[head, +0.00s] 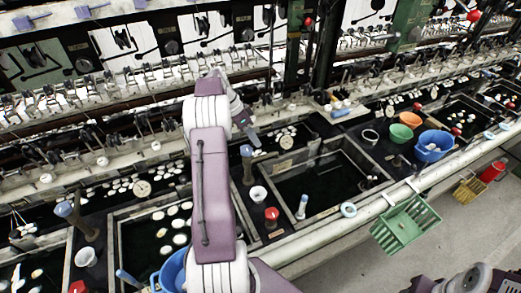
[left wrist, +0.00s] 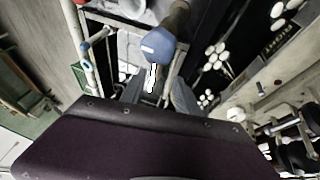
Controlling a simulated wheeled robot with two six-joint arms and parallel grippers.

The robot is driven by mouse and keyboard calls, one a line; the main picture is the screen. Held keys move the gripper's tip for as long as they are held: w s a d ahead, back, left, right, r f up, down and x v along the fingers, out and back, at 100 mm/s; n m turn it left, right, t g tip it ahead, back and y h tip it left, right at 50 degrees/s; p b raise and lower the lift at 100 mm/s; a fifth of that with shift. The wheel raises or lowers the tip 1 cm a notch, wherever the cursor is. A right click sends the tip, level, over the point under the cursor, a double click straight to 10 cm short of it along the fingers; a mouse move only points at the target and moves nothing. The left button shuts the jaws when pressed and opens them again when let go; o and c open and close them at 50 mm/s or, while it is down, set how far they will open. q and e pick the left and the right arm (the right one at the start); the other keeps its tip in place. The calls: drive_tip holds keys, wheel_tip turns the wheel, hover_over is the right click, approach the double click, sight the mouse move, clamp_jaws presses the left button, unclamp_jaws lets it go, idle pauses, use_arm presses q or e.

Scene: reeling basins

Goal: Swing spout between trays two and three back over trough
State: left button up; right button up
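The spout (head: 247,165) with a blue end stands on the dark divider between two dark-water basins, the left basin (head: 118,250) and the right basin (head: 350,150). Its blue end (left wrist: 157,44) shows large in the left wrist view, just beyond my fingertips. My left gripper (head: 250,134) is close above and beside it in the head view. In the left wrist view its two fingers (left wrist: 158,92) are apart, with no spout clearly between them. The trough (head: 290,137) is the long dark channel behind the basins, with white cocoons. My right gripper (head: 468,282) shows only partly at the bottom right.
Another blue-ended spout (head: 70,212) stands at the left. A white cup (head: 258,194), a red-topped jar (head: 271,216) and a pale blue brush (head: 302,207) are near the middle spout. A green basket (head: 405,224) hangs at the front rail. Machinery lines the back.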

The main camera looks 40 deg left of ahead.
sight(265, 155)
use_arm(q)
drive_tip(key=p+x, duration=0.1)
drive_tip(key=x, duration=0.6)
drive_tip(key=shift+f, duration=0.35)
drive_tip(key=shift+w+d+f, duration=0.2)
drive_tip(key=shift+d, duration=0.1)
drive_tip(key=shift+a, duration=0.1)
clamp_jaws()
idle(0.6)
